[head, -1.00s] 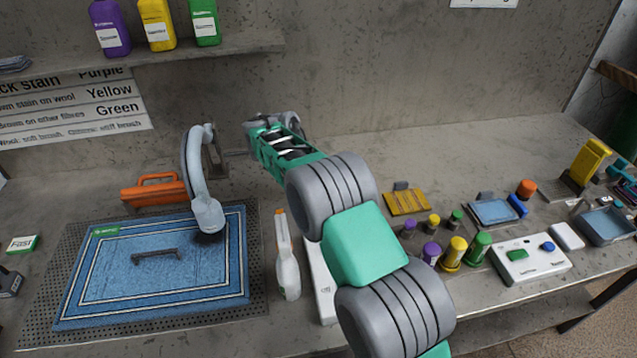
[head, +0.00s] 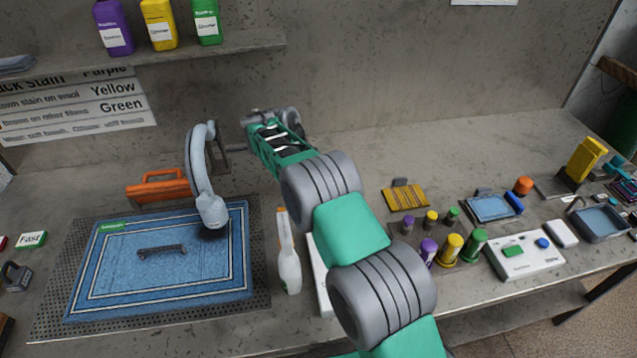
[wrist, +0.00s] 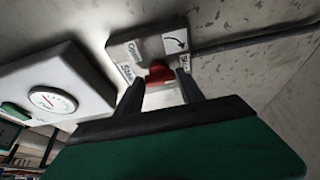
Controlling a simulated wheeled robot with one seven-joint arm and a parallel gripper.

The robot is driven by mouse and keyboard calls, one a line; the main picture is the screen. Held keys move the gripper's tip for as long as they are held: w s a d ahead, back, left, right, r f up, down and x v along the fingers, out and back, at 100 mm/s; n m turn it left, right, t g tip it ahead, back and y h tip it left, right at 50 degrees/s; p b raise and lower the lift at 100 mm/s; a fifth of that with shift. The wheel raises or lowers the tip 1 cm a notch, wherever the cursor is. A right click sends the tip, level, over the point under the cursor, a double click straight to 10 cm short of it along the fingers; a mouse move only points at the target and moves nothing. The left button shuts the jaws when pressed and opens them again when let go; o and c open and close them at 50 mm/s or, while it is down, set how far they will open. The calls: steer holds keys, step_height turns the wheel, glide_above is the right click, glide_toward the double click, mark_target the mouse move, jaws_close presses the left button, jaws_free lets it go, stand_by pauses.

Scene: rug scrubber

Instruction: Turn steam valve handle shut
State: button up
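The steam valve is a pale plate (wrist: 128,54) on the wall in the wrist view, with printed words and a curved arrow. Its red handle (wrist: 160,73) shows in front of the plate. My gripper (wrist: 161,84) has its two dark fingers apart, one on each side of the red handle. Small gaps seem to show between the fingers and the handle; I cannot tell whether either touches. In the head view my arm reaches back to the wall, and the valve and fingertips cannot be made out there.
A white box with a dial gauge (wrist: 53,100) stands left of the valve in the wrist view. In the head view, a blue rug (head: 115,285), a grey curved wand (head: 203,175), an orange-handled brush (head: 158,188) and a spray bottle (head: 289,265) lie near my arm.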

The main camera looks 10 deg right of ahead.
steer(key=o, duration=0.4)
steer(key=p+v, duration=0.4)
steer(key=v, duration=0.4)
steer(key=shift+f, duration=0.1)
